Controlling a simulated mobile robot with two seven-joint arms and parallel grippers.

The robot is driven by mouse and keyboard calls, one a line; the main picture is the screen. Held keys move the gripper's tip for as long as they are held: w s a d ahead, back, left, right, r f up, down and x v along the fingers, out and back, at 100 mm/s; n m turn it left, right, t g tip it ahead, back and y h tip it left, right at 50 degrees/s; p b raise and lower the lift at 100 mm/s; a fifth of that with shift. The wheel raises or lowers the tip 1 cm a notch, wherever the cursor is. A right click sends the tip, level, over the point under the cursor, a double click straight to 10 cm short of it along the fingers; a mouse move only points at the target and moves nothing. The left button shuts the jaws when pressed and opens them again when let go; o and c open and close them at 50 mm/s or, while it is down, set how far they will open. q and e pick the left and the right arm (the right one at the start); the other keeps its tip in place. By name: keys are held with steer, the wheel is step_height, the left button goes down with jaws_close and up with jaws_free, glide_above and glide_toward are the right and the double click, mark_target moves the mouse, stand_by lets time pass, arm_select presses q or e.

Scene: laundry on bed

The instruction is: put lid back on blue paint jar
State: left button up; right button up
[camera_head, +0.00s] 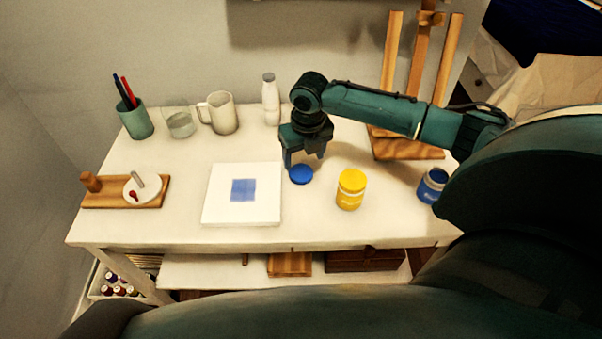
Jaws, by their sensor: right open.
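The blue lid (301,175) lies flat on the white table, just right of the canvas. My right gripper (304,162) points down above and just behind the lid, its fingers apart. It looks very close to the lid, but I cannot tell whether it touches. The blue paint jar (431,186) stands upright at the right end of the table, its right side partly hidden by my arm. Its top looks dark and has no lid on it. My left gripper is not in view.
A yellow jar (351,189) stands between the lid and the blue jar. A white canvas (242,212) lies left of the lid. A white bottle (271,99), mug (220,112), glass (179,121) and pen cup (136,121) stand behind. A wooden easel (410,146) stands back right.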

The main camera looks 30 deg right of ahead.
mark_target(301, 172)
steer(key=shift+w+a+f, duration=0.1)
steer(key=shift+w+f, duration=0.1)
steer(key=shift+f, duration=1.1)
steer(key=shift+w+a+f, duration=0.1)
steer(key=shift+w+f, duration=0.05)
steer(key=shift+f, duration=1.15)
steer(key=shift+d, duration=0.1)
steer(key=c, duration=0.8)
steer(key=shift+r, duration=0.15)
step_height(301, 172, up, 10)
steer(key=shift+f, duration=0.1)
